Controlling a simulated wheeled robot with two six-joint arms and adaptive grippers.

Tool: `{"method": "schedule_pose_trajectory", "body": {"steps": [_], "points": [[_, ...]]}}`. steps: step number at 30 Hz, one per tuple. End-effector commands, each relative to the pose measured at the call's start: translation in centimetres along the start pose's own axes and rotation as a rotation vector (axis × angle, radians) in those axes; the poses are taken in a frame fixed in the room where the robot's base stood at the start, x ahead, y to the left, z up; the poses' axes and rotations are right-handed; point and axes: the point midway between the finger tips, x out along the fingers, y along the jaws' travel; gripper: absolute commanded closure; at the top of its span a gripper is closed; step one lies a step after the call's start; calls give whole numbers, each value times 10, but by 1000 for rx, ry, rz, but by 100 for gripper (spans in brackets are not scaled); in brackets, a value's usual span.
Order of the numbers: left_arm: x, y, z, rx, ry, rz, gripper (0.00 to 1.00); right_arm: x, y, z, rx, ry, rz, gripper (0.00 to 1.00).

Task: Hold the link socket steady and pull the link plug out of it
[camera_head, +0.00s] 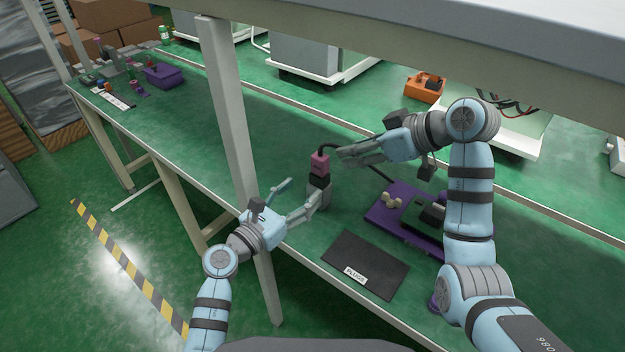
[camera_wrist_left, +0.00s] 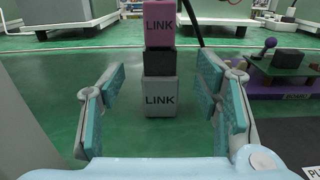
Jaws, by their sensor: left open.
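The link socket (camera_head: 319,197) is a grey block marked LINK in the left wrist view (camera_wrist_left: 160,98), standing upright on the green bench. The pink link plug (camera_head: 319,164), also marked LINK (camera_wrist_left: 170,24), sits on top, with a black section between the two. A black cable runs from the plug to the right. My left gripper (camera_head: 301,196) is open beside the socket; in its wrist view the socket stands between the spread fingers (camera_wrist_left: 160,75), with gaps on both sides. My right gripper (camera_head: 341,154) points left, just right of the plug; its finger gap is unclear.
A black mat labelled PLUGS (camera_head: 367,258) lies at the bench's front edge. A purple board (camera_head: 380,217) with fittings lies to the right, partly behind my right arm. A bench post (camera_head: 228,110) rises at left. A purple bin (camera_head: 163,77) stands far left.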

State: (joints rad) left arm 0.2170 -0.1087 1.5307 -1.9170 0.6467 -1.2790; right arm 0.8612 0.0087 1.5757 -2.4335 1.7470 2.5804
Motion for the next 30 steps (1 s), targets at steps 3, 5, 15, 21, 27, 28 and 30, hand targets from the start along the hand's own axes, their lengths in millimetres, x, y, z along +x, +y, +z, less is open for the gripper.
{"method": "schedule_pose_trajectory", "body": {"steps": [3,5,15,21,27,28,30], "points": [[33,0,1,-4,-1,-1,43,0,0,0,0,0,0,67],[47,0,0,-4,0,0,43,0,0,0,0,0,0,67],[80,0,-1,-3,1,1,43,0,0,0,0,0,0,67],[80,0,-1,-3,1,1,50,0,0,0,0,0,0,67],[80,0,-1,-4,1,1,82,0,0,0,0,0,0,67],[80,0,-1,-4,1,1,87,0,0,0,0,0,0,67],[80,0,-1,-4,1,1,97,0,0,0,0,0,0,67]]}}
